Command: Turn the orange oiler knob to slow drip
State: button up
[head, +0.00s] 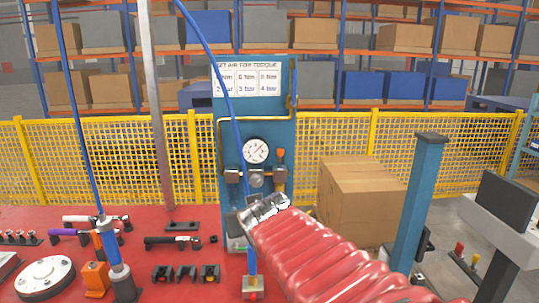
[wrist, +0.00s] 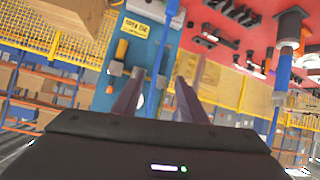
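The orange oiler knob (head: 281,153) sits upright on the right side of the blue panel (head: 268,101), right of the round gauge (head: 256,150). In the head view my red sleeved arm reaches up toward the lower part of the panel, below the knob. The fingertips are hard to make out there. The knob and fingers look apart.
A blue hose (head: 222,80) hangs in front of the panel. A red bench (head: 190,263) with tools lies left and below. A cardboard box (head: 360,195) and a blue post (head: 415,200) stand right. A yellow mesh fence (head: 100,155) runs behind.

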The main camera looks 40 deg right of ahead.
jog(key=w+d+r+t+h, duration=0.1)
jog(key=w+d+r+t, duration=0.15)
jog(key=d, duration=0.45)
jog(key=w+d+r+t, duration=0.2)
jog(key=w+d+r, duration=0.15)
jog(key=d, duration=0.45)
jog(key=n+t+y, duration=0.1)
jog(key=t, duration=0.1)
send_near(282, 152)
jog(key=s+a+r, duration=0.2)
jog(key=s, duration=0.1)
jog(key=s+d+f+y, duration=0.1)
jog(key=s+d+f+n+y, duration=0.1)
jog(key=d+y, duration=0.1)
jog(key=shift+s+t, duration=0.35)
jog(key=shift+w, duration=0.1)
jog(key=w, duration=0.4)
jog(key=w+d, duration=0.1)
jog(key=w, duration=0.8)
jog(key=shift+w+d, duration=0.3)
jog(key=shift+d, duration=0.1)
jog(key=shift+c, duration=0.6)
grip_shut()
